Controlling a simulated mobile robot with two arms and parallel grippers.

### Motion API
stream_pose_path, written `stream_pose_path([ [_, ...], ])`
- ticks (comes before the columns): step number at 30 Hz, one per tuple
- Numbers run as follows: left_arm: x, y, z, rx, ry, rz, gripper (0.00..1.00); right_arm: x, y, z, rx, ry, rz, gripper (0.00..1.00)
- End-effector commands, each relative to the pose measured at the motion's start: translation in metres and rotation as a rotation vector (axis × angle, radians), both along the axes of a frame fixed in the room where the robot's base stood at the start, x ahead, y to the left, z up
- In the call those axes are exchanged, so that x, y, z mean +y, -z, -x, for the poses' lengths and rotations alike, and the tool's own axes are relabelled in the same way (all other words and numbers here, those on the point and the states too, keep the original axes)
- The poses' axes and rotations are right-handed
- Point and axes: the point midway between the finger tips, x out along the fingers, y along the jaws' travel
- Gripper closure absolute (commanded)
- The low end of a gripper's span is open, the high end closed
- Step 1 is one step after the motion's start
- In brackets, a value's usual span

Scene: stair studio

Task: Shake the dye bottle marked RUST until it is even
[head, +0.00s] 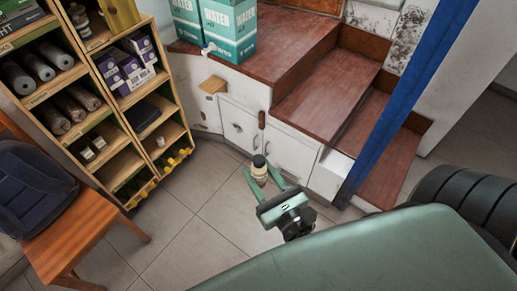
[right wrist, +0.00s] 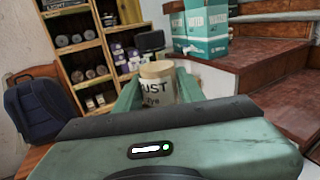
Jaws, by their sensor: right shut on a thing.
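The dye bottle (right wrist: 158,88) is pale with a tan lid, and its label reads "UST" and "Dye" in dark letters in the right wrist view, with the first letter hidden. My right gripper (head: 264,179) is shut on the bottle, with one green finger on each side of it. In the head view the bottle (head: 259,167) shows a dark top and a pale body, held up in front of the white cabinets. The bottle looks upright in the right wrist view. How even the dye is inside cannot be seen. My left gripper is in neither view.
A wooden shelf unit (head: 112,97) with rolls and boxes stands at the left, beside an orange chair (head: 62,232) holding a dark blue backpack. Teal WATER boxes (head: 229,30) sit on the reddish-brown stair platform (head: 275,40). A blue post (head: 405,95) and black tyres (head: 468,195) are at the right.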

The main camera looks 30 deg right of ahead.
Motion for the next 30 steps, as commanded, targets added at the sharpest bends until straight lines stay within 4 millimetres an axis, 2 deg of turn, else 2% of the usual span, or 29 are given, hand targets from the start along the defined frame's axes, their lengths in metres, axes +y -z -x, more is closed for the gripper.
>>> stream_pose_path([
  [1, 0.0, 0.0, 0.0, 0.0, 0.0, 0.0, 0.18, 0.0, 0.015, -0.002, -0.004, -0.002, 0.006, 1.0],
  [2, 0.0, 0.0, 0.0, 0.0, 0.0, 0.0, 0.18, 0.0, 0.016, -0.001, -0.006, -0.001, 0.002, 1.0],
  [3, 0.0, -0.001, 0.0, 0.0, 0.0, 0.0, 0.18, 0.0, 0.006, -0.001, -0.009, 0.003, -0.006, 1.0],
  [6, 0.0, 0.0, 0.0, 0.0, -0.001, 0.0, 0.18, -0.001, -0.055, 0.0, -0.016, 0.008, -0.018, 1.0],
  [9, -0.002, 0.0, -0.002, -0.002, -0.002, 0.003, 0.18, 0.0, -0.088, -0.001, -0.012, 0.0, -0.012, 1.0],
  [11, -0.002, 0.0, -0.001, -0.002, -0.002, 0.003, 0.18, 0.0, -0.087, -0.001, -0.006, 0.001, -0.004, 1.0],
  [14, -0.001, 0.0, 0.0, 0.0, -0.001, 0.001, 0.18, 0.0, -0.04, -0.001, 0.006, 0.002, 0.007, 1.0],
  [16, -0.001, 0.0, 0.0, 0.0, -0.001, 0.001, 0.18, 0.0, -0.003, -0.002, 0.0, -0.004, 0.014, 1.0],
  [18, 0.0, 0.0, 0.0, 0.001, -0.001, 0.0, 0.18, 0.0, 0.016, -0.002, -0.004, -0.001, 0.006, 1.0],
  [20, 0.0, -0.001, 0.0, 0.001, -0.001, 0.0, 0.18, 0.0, 0.006, -0.001, -0.009, 0.003, -0.006, 1.0],
  [22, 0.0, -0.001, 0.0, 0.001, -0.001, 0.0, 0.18, -0.001, -0.038, 0.0, -0.015, 0.009, -0.018, 1.0],
  [24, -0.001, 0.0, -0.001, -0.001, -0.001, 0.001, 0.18, 0.0, -0.073, 0.0, -0.015, 0.003, -0.018, 1.0],
  [25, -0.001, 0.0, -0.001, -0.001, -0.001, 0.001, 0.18, 0.0, -0.083, -0.001, -0.015, 0.001, -0.014, 1.0],
  [27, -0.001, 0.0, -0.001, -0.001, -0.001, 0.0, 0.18, 0.0, -0.089, -0.001, -0.008, 0.0, -0.007, 1.0],
  [28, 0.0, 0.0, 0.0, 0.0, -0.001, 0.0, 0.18, 0.0, -0.084, -0.001, -0.004, 0.002, -0.003, 1.0],
  [29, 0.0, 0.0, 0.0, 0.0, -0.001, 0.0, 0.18, -0.001, -0.073, -0.001, 0.0, 0.004, 0.0, 1.0],
  [30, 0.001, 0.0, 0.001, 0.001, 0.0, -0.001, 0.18, 0.0, -0.051, 0.0, 0.006, 0.003, 0.004, 1.0],
])
